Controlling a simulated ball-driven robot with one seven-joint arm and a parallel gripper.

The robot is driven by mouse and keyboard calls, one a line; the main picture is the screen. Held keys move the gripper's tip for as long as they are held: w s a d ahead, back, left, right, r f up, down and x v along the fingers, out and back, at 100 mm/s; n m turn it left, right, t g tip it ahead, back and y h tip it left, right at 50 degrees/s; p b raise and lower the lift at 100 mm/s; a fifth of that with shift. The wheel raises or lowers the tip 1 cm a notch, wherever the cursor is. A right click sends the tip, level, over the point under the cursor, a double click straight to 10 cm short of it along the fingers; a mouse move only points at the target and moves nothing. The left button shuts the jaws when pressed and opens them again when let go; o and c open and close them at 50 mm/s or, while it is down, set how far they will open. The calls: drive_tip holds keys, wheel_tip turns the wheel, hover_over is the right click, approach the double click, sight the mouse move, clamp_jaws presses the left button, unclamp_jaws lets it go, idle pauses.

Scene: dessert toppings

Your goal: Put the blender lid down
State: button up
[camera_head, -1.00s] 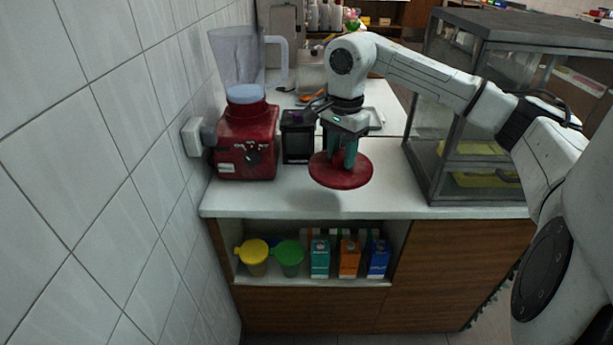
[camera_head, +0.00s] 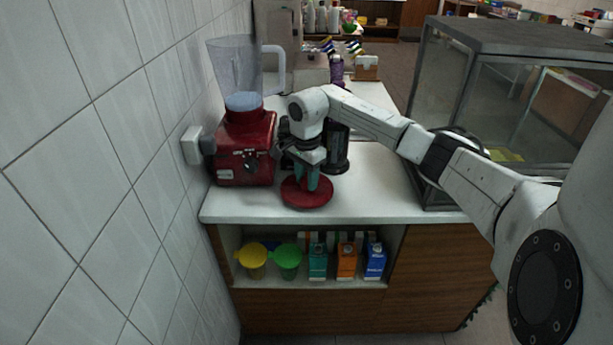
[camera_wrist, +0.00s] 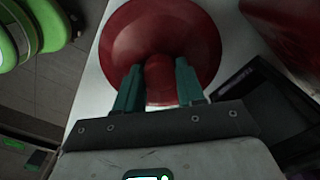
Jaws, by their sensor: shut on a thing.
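The red round blender lid (camera_head: 322,200) is at the front part of the white counter, right of the blender. My gripper (camera_head: 313,184) points down with its green fingers shut on the lid's knob. In the wrist view the lid (camera_wrist: 120,45) spreads beyond the fingertips, and my gripper (camera_wrist: 158,85) has one finger on each side of the red knob. The lid looks level and very near the countertop; I cannot tell whether it touches. The red blender (camera_head: 243,150) stands against the wall with its clear jug (camera_head: 233,72) open on top.
The white counter (camera_head: 380,195) is clear right of the lid. A dark appliance stands behind my gripper. A glass display case (camera_head: 500,90) bounds the right side. Cups (camera_head: 288,258) and cartons (camera_head: 347,260) fill the shelf below.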

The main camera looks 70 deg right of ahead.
drive_tip(key=shift+f, duration=0.15)
drive_tip(key=shift+f, duration=0.1)
drive_tip(key=o, duration=1.2)
drive_tip(key=shift+c, duration=0.2)
wheel_tip(320, 180, up, 12)
drive_tip(key=b, duration=0.1)
drive_tip(key=shift+b, duration=0.4)
